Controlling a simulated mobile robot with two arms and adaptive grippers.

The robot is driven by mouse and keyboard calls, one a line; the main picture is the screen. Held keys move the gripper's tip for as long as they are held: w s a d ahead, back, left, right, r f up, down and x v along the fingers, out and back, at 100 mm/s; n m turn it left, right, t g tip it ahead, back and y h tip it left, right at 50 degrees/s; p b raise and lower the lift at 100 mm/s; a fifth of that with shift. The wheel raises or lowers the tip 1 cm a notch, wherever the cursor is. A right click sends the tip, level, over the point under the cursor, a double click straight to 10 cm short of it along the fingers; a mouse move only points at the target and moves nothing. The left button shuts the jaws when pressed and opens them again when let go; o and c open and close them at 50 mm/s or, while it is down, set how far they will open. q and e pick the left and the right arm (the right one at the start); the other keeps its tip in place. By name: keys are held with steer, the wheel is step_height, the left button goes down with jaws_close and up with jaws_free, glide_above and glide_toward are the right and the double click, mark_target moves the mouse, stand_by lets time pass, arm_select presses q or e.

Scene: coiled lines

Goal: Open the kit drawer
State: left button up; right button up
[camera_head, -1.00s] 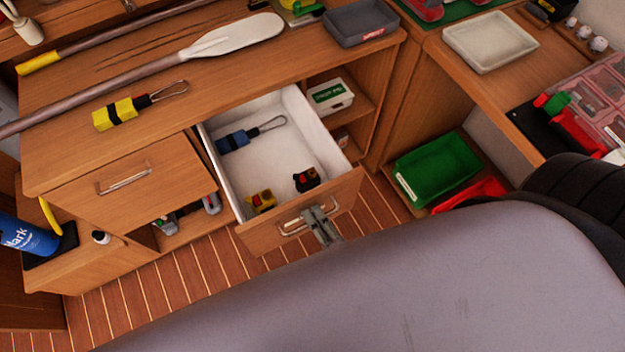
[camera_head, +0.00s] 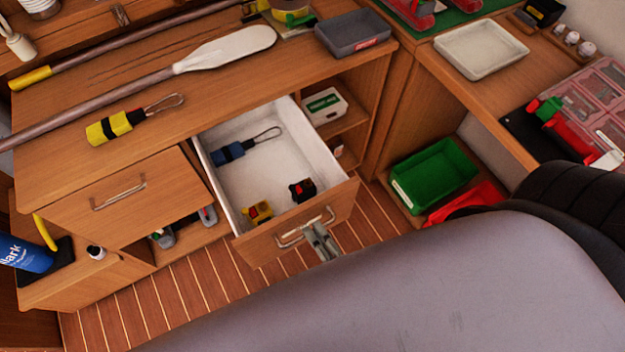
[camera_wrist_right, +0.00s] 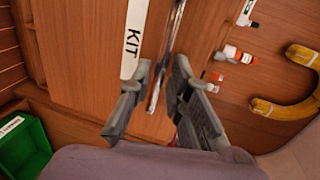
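The kit drawer (camera_head: 262,248) stands pulled out from the wooden cabinet, its white inside showing. A blue item with a wire loop (camera_head: 232,151), a yellow item (camera_head: 258,212) and a dark item (camera_head: 302,190) lie in it. Its metal handle (camera_head: 292,239) is on the front. My right gripper (camera_head: 319,238) is at the right end of that handle. In the right wrist view, the fingers (camera_wrist_right: 160,103) are apart, with the handle bar (camera_wrist_right: 166,60) running between them, beside a white strip marked KIT (camera_wrist_right: 133,42). Contact with the handle is unclear. My left gripper is not in view.
A closed drawer (camera_head: 125,200) is at the left. An oar (camera_head: 225,50) and a yellow float (camera_head: 112,126) lie on the cabinet top. A green bin (camera_head: 434,175) sits low at the right. A large grey surface fills the foreground.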

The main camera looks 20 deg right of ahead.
steer(key=v, duration=1)
steer(key=shift+w, duration=0.1)
